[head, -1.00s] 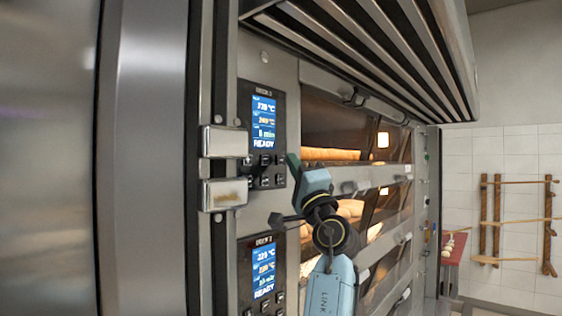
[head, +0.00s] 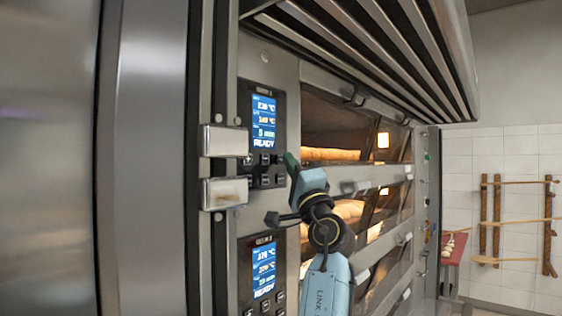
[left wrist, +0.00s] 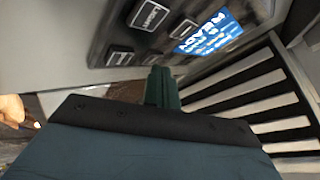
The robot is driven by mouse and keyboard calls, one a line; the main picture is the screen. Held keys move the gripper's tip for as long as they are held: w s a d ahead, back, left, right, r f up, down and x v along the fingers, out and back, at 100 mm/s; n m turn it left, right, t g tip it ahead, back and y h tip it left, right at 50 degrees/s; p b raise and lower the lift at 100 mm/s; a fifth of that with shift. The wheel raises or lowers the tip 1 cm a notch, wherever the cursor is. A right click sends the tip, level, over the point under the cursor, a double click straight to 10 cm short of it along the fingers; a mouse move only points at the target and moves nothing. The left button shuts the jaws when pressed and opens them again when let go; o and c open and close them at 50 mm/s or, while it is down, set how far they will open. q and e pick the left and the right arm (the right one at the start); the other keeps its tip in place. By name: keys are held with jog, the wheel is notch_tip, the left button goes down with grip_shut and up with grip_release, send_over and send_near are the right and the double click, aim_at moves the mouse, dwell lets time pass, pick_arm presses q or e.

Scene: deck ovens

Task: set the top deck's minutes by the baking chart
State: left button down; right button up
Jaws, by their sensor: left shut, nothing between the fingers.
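The top deck's control panel (head: 262,135) is black, with a lit blue display (head: 264,122) above a group of dark buttons (head: 265,170). The display ends in READY; its minutes line looks like 5 min, but the digit is blurred. My left gripper (head: 290,162) is shut and empty, its green fingertips at the right edge of these buttons. In the left wrist view the shut fingers (left wrist: 162,88) point at the panel, close to the buttons (left wrist: 120,57), one of them marked LIGHT. Contact cannot be told. The baking chart and my right gripper are not in view.
A second deck's panel (head: 265,272) sits below, also lit. Steel hinge blocks (head: 225,141) stick out left of the top panel. Oven windows with loaves (head: 330,154) lie to the right, under a slatted hood (head: 360,50). A wooden rack (head: 497,220) hangs on the far wall.

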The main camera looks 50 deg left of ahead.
pick_arm(q)
jog(key=shift+s+a, duration=0.1)
jog(key=shift+a, duration=0.25)
dwell(0.8)
jog(key=shift+d, duration=0.1)
jog(key=shift+d+b, duration=0.35)
jog(key=shift+d, duration=0.3)
jog(key=shift+a, duration=0.15)
jog(key=shift+a, duration=0.2)
dwell(0.3)
